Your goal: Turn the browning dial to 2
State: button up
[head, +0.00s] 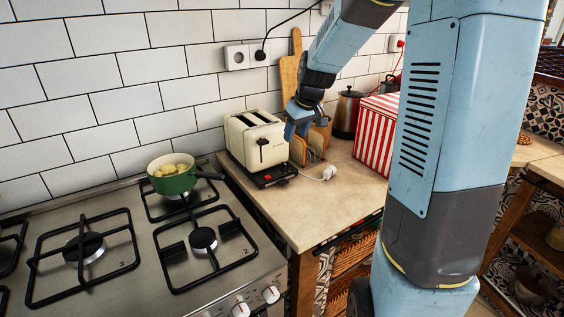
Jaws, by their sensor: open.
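The cream two-slot toaster (254,140) stands upright on the wooden counter, close to the tiled wall. Its black lever (263,142) shows on the front face, and a black base with a small red part (281,178) juts out below it. I cannot make out the browning dial or its numbers from here. My gripper (292,131) is open, just right of the toaster's upper front corner, pointing down. Whether its fingers touch the toaster I cannot tell.
A green pot (173,183) sits on the stove at left. The front counter is clear.

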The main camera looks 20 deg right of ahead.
aim_at(284, 164)
jog(key=x, duration=0.5)
jog(key=w+x, duration=0.1)
jog(key=x, duration=1)
jog(key=shift+w+d, duration=0.15)
jog(key=shift+w, duration=0.2)
grip_shut()
jog(key=shift+m+h, duration=0.4)
jog(key=shift+m, duration=1.5)
